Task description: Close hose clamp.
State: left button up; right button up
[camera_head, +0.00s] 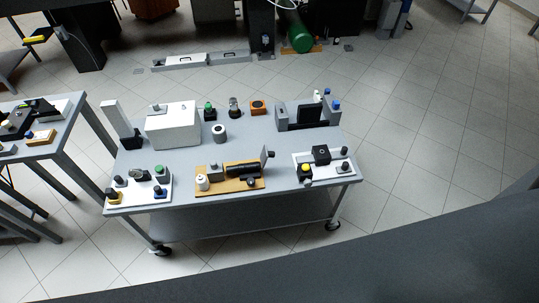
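A grey wheeled table (190,170) stands ahead with several small fixtures on it. At its front middle, a tan wooden board (215,188) carries a black cylinder (243,169) lying on its side, a white round part (203,182) and an upright grey plate (266,158). I cannot pick out the hose clamp for certain at this size, nor tell whether it is open. Neither of my grippers shows in the head view.
A white box (172,126) stands back left on the table, a dark grey device (308,114) back right. White boards with small knobbed parts lie front left (125,196) and front right (325,172). Another table (65,139) stands left. Tiled floor is clear on the right.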

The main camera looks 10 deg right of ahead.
aim_at(265, 154)
jog(key=l+u, duration=0.15)
jog(key=l, duration=0.25)
jog(key=k+l+u, duration=0.15)
jog(key=l, duration=0.25)
jog(key=l+u, duration=0.15)
jog(key=l, duration=0.25)
jog(key=k+l+u, duration=0.15)
jog(key=l, duration=0.25)
jog(key=k+l+u, duration=0.15)
jog(key=l, duration=0.2)
jog(key=k+l+u, duration=0.15)
jog(key=l, duration=0.2)
